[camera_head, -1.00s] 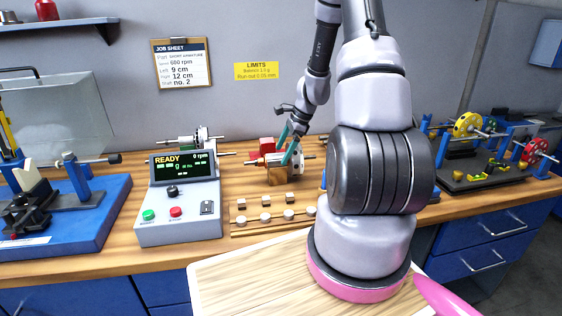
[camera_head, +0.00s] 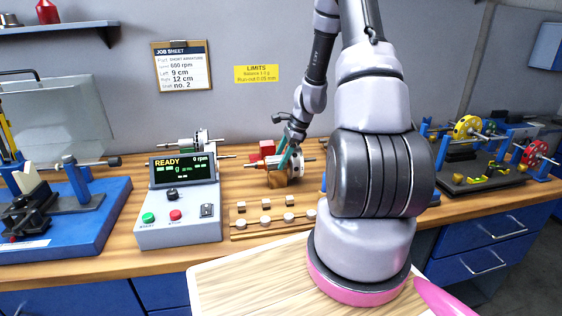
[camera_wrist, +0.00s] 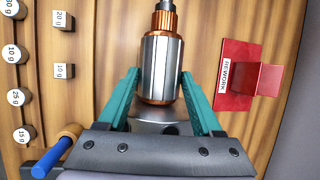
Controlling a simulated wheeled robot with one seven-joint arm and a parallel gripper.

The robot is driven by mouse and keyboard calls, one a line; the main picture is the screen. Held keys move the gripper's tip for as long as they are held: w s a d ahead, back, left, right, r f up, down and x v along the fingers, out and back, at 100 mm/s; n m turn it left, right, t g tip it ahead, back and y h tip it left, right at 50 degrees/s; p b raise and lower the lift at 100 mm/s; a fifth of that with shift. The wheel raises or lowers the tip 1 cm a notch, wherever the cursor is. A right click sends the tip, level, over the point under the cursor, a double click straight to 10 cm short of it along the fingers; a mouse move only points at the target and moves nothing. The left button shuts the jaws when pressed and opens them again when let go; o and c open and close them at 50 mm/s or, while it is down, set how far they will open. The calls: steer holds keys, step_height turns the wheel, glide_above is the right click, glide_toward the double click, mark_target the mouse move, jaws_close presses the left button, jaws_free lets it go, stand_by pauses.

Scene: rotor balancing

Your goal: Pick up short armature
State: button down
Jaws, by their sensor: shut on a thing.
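The short armature (camera_head: 298,162) has a silver core with copper ends on a thin shaft. In the head view it lies level at a wooden block (camera_head: 278,181) on the bench; I cannot tell whether it touches the block. In the wrist view the armature (camera_wrist: 162,62) lies lengthwise between the teal fingers. My gripper (camera_head: 287,160) points down at it from above, its fingers shut on it. In the wrist view the fingers of my gripper (camera_wrist: 160,78) stand on either side of the armature's lower end, which is partly hidden.
A red REWORK tray (camera_wrist: 232,92) lies close to the right in the wrist view. Small marked weights (camera_wrist: 64,20) stand in rows on the left. A control box (camera_head: 178,215) reading READY stands left of my gripper. Another rotor (camera_head: 185,143) is behind it.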

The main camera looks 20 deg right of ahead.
mark_target(281, 156)
step_height(281, 156, up, 10)
steer(key=shift+r, duration=0.1)
stand_by(0.4)
stand_by(0.6)
